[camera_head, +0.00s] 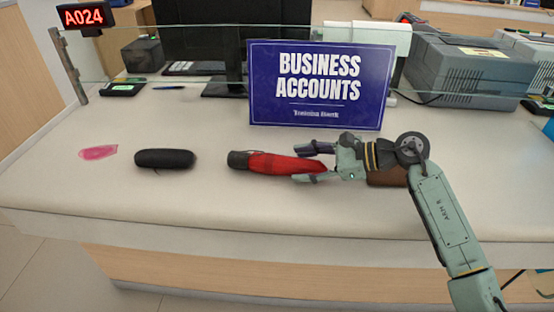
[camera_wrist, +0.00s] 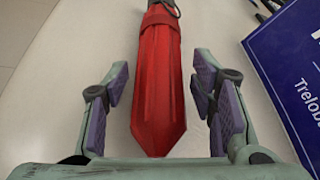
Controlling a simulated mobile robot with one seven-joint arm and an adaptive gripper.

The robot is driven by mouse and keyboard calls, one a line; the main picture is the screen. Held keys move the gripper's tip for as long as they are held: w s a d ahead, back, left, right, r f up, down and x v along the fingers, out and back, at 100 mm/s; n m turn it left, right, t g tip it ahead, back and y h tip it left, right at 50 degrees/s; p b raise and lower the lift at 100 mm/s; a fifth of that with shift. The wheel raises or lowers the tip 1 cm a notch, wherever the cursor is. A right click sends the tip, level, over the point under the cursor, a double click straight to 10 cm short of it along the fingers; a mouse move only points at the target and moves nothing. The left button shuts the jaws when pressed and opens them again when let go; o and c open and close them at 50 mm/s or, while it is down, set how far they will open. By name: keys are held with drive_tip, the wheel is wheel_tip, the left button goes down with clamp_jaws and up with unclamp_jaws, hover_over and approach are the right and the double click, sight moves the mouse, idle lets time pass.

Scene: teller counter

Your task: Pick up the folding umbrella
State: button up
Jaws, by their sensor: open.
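The folding umbrella (camera_head: 280,163) lies on the counter, red with a dark handle end at the left. My gripper (camera_head: 312,163) is at its right end, with the fingers open on either side of the red tip. In the wrist view the umbrella (camera_wrist: 160,85) runs between the spread fingers of my gripper (camera_wrist: 160,100), its pointed end toward my palm. Gaps show between both finger pads and the fabric. The far handle end is cut off at the top of the wrist view.
A black case (camera_head: 165,159) and a pink flat item (camera_head: 98,152) lie to the left. A brown object (camera_head: 388,178) is partly hidden behind my gripper. The blue "Business Accounts" sign (camera_head: 320,85) stands close behind. The counter (camera_head: 220,208) is clear in front.

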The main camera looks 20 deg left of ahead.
sight(277, 164)
drive_tip(key=shift+x, duration=1.45)
drive_tip(key=shift+c, duration=0.3)
drive_tip(key=shift+r, duration=0.1)
drive_tip(key=c, duration=1.1)
